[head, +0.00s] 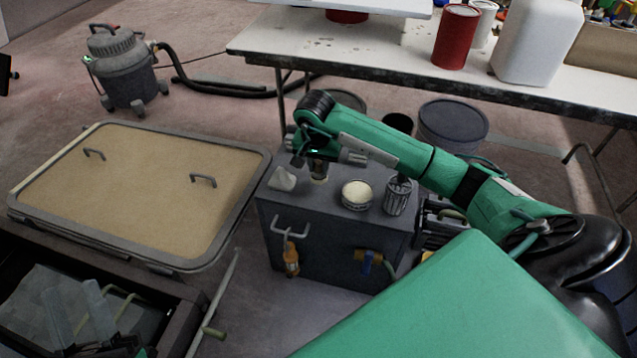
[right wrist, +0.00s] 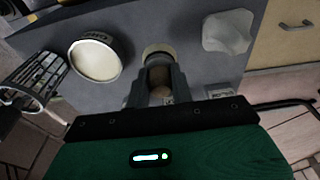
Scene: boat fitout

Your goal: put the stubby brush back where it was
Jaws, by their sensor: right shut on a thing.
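My right gripper (head: 317,165) is over the top of the grey cabinet (head: 335,235), pointing down. It is shut on the stubby brush (head: 319,179), whose pale end shows below the fingers. In the right wrist view the brush (right wrist: 158,52) sits between the fingers, with a pale round end and a brownish body. I cannot tell whether the brush touches the cabinet top. My left gripper (head: 78,308) is at the lower left, its two grey fingers apart and empty, above a dark open box.
On the cabinet top are a white lump (head: 283,178), a round tin with a cream top (head: 357,194) and a slotted dark cup (head: 397,196). A framed tan panel (head: 135,185) lies left. A long table (head: 380,50) stands behind. An orange-handled tool (head: 291,260) hangs on the cabinet front.

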